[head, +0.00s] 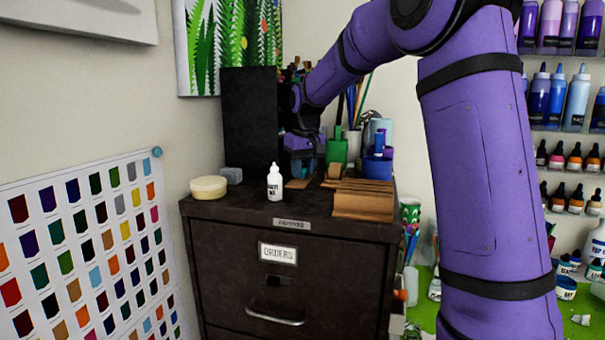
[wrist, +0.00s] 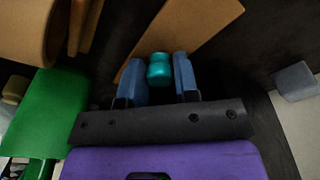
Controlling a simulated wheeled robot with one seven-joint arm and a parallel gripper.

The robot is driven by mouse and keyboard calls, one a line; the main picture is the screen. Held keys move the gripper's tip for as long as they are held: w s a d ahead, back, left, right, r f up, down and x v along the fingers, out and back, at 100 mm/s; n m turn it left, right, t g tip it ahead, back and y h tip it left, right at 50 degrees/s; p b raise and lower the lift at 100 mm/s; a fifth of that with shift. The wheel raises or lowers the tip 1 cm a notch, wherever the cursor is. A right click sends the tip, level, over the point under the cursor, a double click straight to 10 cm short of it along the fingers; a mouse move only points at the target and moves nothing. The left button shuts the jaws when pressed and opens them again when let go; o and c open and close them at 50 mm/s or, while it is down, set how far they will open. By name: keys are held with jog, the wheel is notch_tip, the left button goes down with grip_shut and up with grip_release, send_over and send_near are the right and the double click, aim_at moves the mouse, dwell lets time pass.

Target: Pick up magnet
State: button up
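A small teal, spool-shaped piece, which I take to be the magnet (wrist: 159,71), sits between the two blue fingertips of my gripper (wrist: 161,78) in the wrist view. In the head view my gripper (head: 301,160) is low at the back of the cabinet top, and the magnet cannot be made out there.
On the cabinet (head: 290,215) stand a white bottle (head: 274,184), a tape roll (head: 208,187), a grey block (head: 231,175), wooden boards (head: 363,204), a green holder (head: 337,150) and blue cups (head: 377,167). A tall black box (head: 249,120) stands close left of my gripper.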

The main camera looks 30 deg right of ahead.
jog(key=c, duration=0.4)
jog(key=shift+r, duration=0.1)
